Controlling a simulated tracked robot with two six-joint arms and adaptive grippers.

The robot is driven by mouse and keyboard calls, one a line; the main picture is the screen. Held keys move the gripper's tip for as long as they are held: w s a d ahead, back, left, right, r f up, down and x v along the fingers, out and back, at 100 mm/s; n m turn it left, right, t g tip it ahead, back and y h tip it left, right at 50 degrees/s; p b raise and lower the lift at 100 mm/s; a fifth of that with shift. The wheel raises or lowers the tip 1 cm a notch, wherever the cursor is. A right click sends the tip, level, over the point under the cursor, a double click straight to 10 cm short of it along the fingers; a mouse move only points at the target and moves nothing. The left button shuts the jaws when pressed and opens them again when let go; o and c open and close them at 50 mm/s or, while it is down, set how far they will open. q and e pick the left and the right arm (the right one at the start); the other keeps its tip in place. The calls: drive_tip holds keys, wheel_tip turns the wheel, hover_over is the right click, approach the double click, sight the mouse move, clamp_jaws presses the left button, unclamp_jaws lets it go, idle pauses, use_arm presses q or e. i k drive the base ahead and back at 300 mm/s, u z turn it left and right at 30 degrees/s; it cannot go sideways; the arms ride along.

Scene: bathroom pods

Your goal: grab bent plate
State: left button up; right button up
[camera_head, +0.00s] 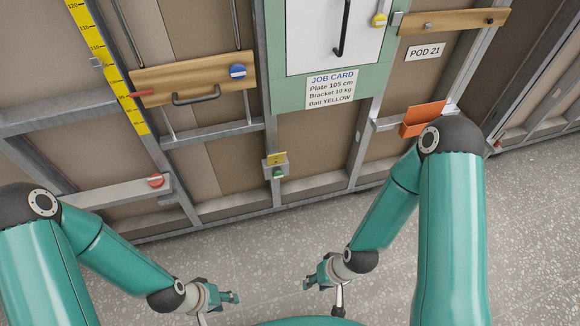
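An orange plate (424,118) that looks bent sits at the right, against a metal rail of the wall frame, partly behind my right arm. A wooden board (193,79) with a dark bar handle is fixed across the studs at the left. My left gripper (232,298) is low in the view over the floor, far from the orange plate and touching nothing that I can see. My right gripper (313,283) is also low over the floor, well below and left of the orange plate. Both grippers look empty, but their finger gaps are too small to judge.
A job card (332,89) hangs on a green-framed white panel (333,35). A yellow scale (106,62) runs down the left stud. A small yellow bracket (276,160), a red knob (155,181) and a POD 21 label (425,52) are on the wall. The speckled floor (270,245) is clear.

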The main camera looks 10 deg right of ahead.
sight(279, 158)
drive_tip(key=u, duration=0.15)
drive_tip(key=i, duration=0.9)
drive_tip(key=z, duration=0.1)
